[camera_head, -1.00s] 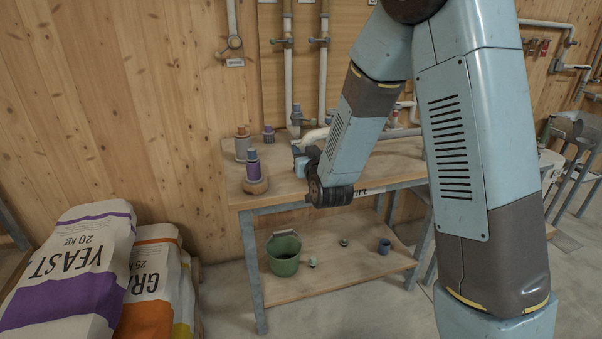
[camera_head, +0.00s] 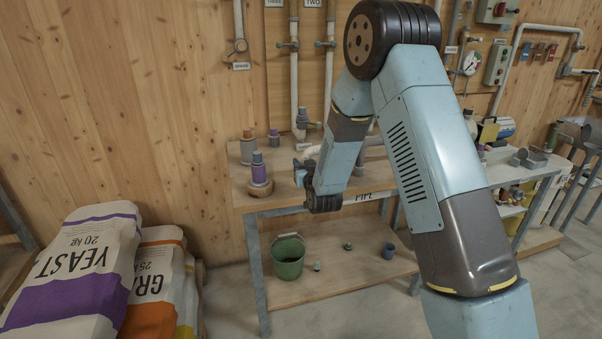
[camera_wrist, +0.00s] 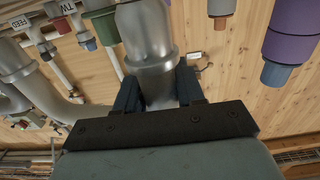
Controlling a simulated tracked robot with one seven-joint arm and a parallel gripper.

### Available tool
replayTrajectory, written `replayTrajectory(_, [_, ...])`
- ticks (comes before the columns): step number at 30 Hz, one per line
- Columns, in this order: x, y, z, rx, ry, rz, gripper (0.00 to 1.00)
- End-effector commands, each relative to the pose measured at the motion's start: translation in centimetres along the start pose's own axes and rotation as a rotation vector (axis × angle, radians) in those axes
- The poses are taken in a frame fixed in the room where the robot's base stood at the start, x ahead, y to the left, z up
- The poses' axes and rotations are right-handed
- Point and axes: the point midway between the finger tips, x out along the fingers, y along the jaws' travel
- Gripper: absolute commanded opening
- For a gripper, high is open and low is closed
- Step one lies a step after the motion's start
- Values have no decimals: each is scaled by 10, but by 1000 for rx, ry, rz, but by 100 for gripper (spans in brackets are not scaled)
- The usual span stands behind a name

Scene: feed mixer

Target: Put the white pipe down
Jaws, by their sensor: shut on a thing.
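My gripper (camera_head: 302,172) is over the workbench (camera_head: 286,196), near its front edge. In the wrist view its two blue fingers (camera_wrist: 158,88) are shut on a thick, pale grey-white pipe (camera_wrist: 146,32), with the pipe between them. In the head view a whitish pipe piece (camera_head: 312,152) shows just behind the gripper, partly hidden by my arm. I cannot tell whether the held pipe touches the bench top.
A purple fitting with a blue top (camera_head: 258,170) stands on a round wooden base left of the gripper. A grey fitting (camera_head: 247,148) is behind it. A green bucket (camera_head: 288,257) stands on the lower shelf. Wall pipes (camera_head: 294,80) rise behind the bench.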

Motion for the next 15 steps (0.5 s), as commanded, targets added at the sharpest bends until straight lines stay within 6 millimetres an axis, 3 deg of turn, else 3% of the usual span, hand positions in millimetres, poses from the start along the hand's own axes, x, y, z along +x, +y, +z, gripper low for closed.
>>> replayTrajectory(6, [0,0,27,-1,-1,0,0])
replayTrajectory(15, [0,0,30,-1,1,0,0])
